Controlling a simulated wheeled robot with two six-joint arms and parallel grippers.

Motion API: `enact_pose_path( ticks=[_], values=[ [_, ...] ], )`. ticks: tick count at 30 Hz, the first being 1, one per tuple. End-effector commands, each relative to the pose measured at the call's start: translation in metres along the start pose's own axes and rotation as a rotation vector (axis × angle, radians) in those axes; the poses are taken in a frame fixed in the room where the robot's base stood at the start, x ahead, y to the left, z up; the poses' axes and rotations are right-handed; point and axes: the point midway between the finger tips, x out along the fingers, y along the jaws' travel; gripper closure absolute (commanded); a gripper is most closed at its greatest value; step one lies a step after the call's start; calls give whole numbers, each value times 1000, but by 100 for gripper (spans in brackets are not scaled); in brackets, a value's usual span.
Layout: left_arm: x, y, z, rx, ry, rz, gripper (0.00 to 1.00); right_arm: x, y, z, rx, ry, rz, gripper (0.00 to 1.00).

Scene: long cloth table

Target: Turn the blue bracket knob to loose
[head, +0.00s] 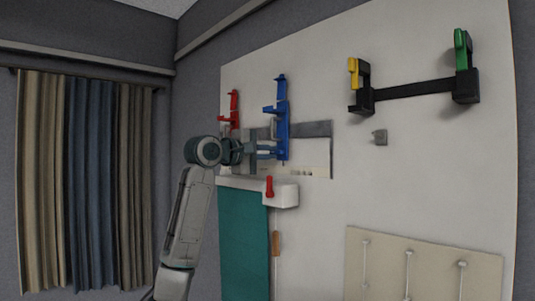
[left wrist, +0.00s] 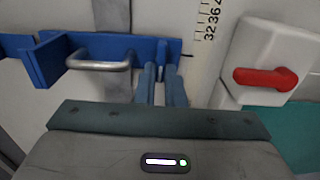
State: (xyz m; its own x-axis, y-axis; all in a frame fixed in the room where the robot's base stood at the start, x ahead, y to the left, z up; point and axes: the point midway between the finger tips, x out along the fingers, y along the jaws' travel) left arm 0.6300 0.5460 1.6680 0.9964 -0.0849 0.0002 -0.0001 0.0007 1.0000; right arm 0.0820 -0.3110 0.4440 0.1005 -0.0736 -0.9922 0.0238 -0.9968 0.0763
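The blue bracket (head: 282,120) is fixed upright on the white wall panel. The left wrist view shows its blue plate (left wrist: 148,47) and blue side piece with a metal loop (left wrist: 100,65). My left gripper (head: 275,149) is at the bracket's lower end. In the left wrist view its two fingers (left wrist: 161,72) stand close together, with a thin blue piece, apparently the bracket knob (left wrist: 160,76), between them. The fingers hide most of the knob, so its turn position cannot be read. My right gripper is in neither view.
A red bracket (head: 233,110) is left of the blue one. Below is a white box (head: 287,194) with a red lever (head: 269,187), above a teal cloth (head: 243,240). A black rail (head: 415,89) with yellow and green levers is at the upper right.

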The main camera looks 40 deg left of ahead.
Motion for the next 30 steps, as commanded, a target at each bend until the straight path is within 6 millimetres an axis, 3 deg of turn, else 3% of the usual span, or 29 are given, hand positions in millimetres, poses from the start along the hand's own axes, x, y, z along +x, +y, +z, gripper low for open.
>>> enact_pose_path(
  ticks=[1,3,14,30],
  values=[
    [0,0,0,0,0,-1,83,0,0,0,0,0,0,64],
    [0,0,0,0,0,-1,70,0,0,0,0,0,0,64],
    [-4,-2,0,2,0,0,69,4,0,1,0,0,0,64],
    [-97,-3,0,1,1,1,69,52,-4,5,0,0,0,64]
  ],
)
